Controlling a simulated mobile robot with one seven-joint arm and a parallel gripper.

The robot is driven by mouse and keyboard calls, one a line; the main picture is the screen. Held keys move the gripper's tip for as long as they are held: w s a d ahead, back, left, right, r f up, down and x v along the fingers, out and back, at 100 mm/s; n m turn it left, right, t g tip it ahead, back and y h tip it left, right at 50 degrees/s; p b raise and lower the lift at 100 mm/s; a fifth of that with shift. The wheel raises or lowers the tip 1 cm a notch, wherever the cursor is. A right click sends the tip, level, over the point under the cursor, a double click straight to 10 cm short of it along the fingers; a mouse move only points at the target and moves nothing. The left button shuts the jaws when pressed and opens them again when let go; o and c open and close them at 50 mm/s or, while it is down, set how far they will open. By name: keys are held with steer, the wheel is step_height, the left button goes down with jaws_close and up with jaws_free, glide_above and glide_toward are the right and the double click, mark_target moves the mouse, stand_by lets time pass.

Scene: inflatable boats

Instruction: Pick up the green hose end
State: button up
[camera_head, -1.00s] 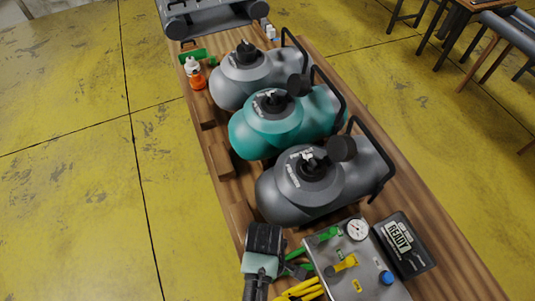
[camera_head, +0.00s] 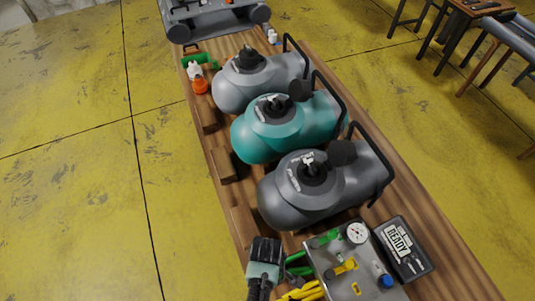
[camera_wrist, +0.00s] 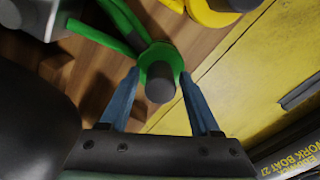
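The green hose end (camera_wrist: 148,57) is a round green fitting with a dark grey tip in the wrist view. A green hose runs from it to the upper left. My gripper (camera_wrist: 160,74) has one blue finger on each side of the fitting, with the fingertips at or very near its sides. I cannot tell whether they touch it or leave a small gap. In the head view, my gripper is near the front of the wooden table, left of the grey control panel (camera_head: 325,262). The green hose (camera_head: 297,259) shows between them, and the fingertips are hard to make out.
Yellow hoses (camera_head: 303,291) lie close beside my gripper. A dark grey tank (camera_head: 285,195), a teal tank (camera_head: 255,137) and another grey tank (camera_head: 230,90) stand along the wooden table (camera_head: 440,255). A black READY box (camera_head: 405,248) is at the right. Yellow floor is clear at left.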

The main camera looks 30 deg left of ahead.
jaws_close()
steer(key=shift+r, duration=0.15)
